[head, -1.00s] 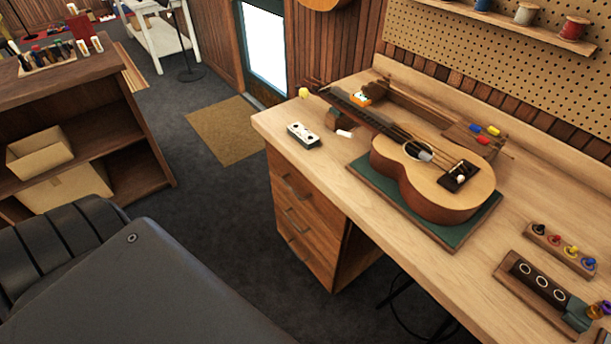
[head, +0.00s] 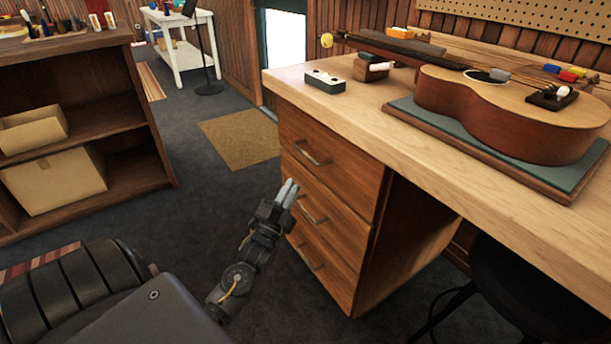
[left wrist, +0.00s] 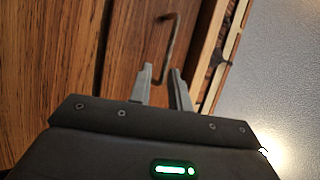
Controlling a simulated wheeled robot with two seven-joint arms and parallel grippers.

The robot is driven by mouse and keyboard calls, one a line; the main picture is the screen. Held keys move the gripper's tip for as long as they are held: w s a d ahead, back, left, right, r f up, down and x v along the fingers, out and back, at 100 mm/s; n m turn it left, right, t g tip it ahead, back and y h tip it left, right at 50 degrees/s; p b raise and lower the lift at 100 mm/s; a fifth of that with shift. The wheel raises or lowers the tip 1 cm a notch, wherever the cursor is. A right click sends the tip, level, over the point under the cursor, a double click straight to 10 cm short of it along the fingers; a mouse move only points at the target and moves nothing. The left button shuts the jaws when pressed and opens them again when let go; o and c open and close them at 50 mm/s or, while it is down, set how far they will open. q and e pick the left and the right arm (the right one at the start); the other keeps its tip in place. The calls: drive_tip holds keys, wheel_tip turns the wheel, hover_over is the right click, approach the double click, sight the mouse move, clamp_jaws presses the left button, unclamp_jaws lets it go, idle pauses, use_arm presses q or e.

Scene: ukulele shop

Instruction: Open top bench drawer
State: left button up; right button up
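The workbench (head: 420,130) has a stack of three wooden drawers under its left end, all closed. The top drawer (head: 345,170) has a thin metal bar handle (head: 313,154). My left gripper (head: 288,192) is in front of the stack, lower than the top handle, with its fingers pointing up toward the drawer fronts. My right gripper is not in view.
A ukulele (head: 510,115) lies on a green mat on the bench, near a small grey box (head: 325,82). A black stool (head: 520,290) stands under the bench at right. A shelf unit (head: 90,95) stands at left.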

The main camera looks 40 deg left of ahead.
sight(306, 153)
use_arm(q)
drive_tip(key=shift+s+r+b+x, duration=0.15)
drive_tip(key=shift+r+x, duration=0.1)
drive_tip(key=shift+x, duration=1.6)
drive_tip(key=shift+s+r+b+x, duration=0.1)
drive_tip(key=shift+r+x, duration=0.15)
drive_tip(key=shift+x, duration=1.55)
drive_tip(key=shift+s+r+b+x, duration=0.15)
drive_tip(key=shift+r+x, duration=0.1)
drive_tip(key=shift+x, duration=1.6)
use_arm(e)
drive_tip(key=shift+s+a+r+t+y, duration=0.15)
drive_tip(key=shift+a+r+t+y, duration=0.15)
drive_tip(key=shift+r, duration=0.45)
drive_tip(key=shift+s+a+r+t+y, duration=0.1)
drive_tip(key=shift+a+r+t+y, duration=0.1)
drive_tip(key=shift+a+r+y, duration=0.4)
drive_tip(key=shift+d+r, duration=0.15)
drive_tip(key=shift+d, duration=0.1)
use_arm(q)
clamp_jaws()
